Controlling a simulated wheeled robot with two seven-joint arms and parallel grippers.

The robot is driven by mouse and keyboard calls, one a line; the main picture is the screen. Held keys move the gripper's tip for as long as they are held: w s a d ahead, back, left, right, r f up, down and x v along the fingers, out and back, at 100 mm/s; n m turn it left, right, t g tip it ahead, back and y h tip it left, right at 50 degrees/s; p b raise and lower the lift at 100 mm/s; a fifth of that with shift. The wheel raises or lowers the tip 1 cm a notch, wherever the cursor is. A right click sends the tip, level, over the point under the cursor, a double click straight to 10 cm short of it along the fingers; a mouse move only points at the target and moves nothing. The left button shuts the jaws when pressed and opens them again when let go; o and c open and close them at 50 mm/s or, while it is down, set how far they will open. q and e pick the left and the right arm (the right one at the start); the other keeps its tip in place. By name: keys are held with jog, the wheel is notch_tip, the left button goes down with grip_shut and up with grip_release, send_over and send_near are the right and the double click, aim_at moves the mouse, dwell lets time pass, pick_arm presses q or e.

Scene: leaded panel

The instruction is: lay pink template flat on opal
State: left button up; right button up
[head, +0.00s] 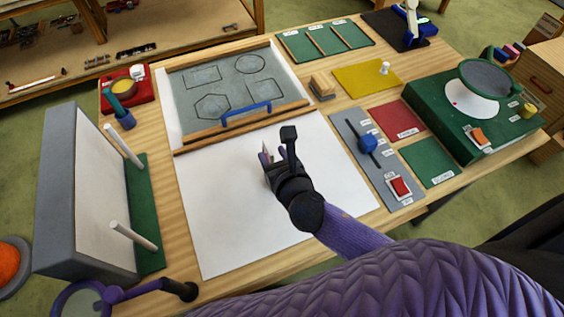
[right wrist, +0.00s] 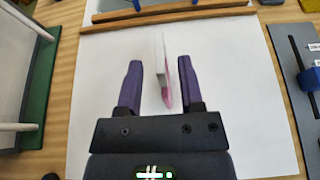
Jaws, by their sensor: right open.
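My right gripper (head: 275,150) is over the white sheet in the middle of the table. In the right wrist view its two purple fingers (right wrist: 160,68) stand apart. A thin pink piece (right wrist: 168,92), which looks like the pink template, shows edge-on between them, beside a thin white piece (right wrist: 160,58). Both are nearer the right finger, with a gap to the left one; whether either touches a finger is unclear. In the head view the gripper largely hides them. I cannot tell for sure which thing is the opal. My left gripper is out of view.
The white sheet (head: 225,220) is mostly clear. Behind it a grey board with drawn outlines (head: 200,102) has wooden bars and a blue handle (head: 246,114). A grey slider panel (head: 375,165) lies right, a green machine (head: 450,115) beyond. A grey upright stand (head: 85,190) is left.

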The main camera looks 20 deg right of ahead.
jog(key=v, duration=0.7)
jog(key=shift+s+p, duration=0.25)
jog(key=shift+p, duration=0.15)
jog(key=shift+r, duration=0.1)
